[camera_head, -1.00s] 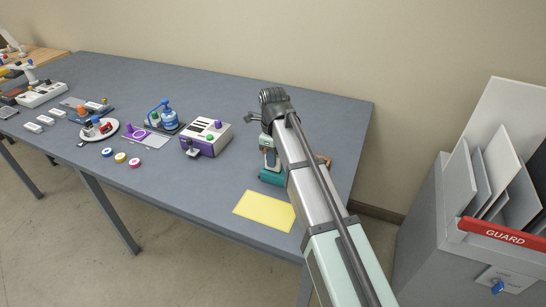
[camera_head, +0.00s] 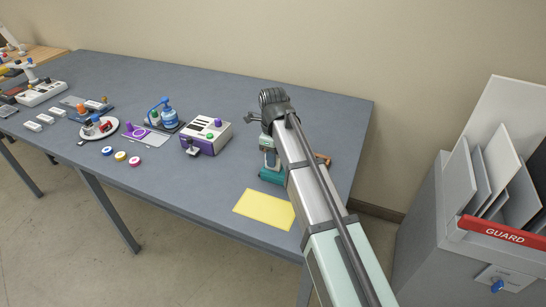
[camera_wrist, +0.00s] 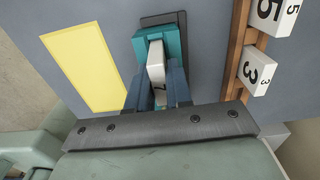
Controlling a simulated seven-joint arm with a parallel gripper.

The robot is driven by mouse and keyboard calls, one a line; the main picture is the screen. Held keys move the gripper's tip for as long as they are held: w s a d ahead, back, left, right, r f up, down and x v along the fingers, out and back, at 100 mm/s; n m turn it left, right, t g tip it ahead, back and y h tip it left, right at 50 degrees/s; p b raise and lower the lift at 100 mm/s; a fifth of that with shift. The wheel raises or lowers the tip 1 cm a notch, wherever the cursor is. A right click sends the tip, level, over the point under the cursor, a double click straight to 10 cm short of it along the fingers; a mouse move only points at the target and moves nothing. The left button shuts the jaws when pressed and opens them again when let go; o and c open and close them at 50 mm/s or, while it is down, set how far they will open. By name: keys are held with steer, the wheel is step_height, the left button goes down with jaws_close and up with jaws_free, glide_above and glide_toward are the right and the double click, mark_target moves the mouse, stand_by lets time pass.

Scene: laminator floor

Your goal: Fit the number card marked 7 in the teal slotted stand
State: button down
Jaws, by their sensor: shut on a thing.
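The teal slotted stand (camera_wrist: 174,42) lies under my gripper in the wrist view. In the head view the teal stand (camera_head: 271,176) shows beside my arm, partly hidden by it. My gripper (camera_wrist: 158,88) is shut on a white number card (camera_wrist: 156,58). A dark mark that looks like a 7 shows on the card between the fingers. The card is lined up over the stand and overlaps it in the wrist view. I cannot tell whether its lower edge is inside the slot, since the fingers and card hide it.
A wooden rack (camera_wrist: 237,62) to the right holds white cards marked 5 (camera_wrist: 273,12) and 3 (camera_wrist: 258,72). A yellow sheet (camera_head: 264,209) lies flat near the table's front edge. A purple and white device (camera_head: 206,137) stands further left. Bare table lies between them.

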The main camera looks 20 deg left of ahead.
steer(key=shift+f, duration=0.25)
stand_by(0.4)
steer(key=c, duration=0.6)
jaws_free()
steer(key=shift+r, duration=0.15)
stand_by(0.5)
steer(key=shift+r, duration=3.6)
steer(key=shift+w, duration=0.1)
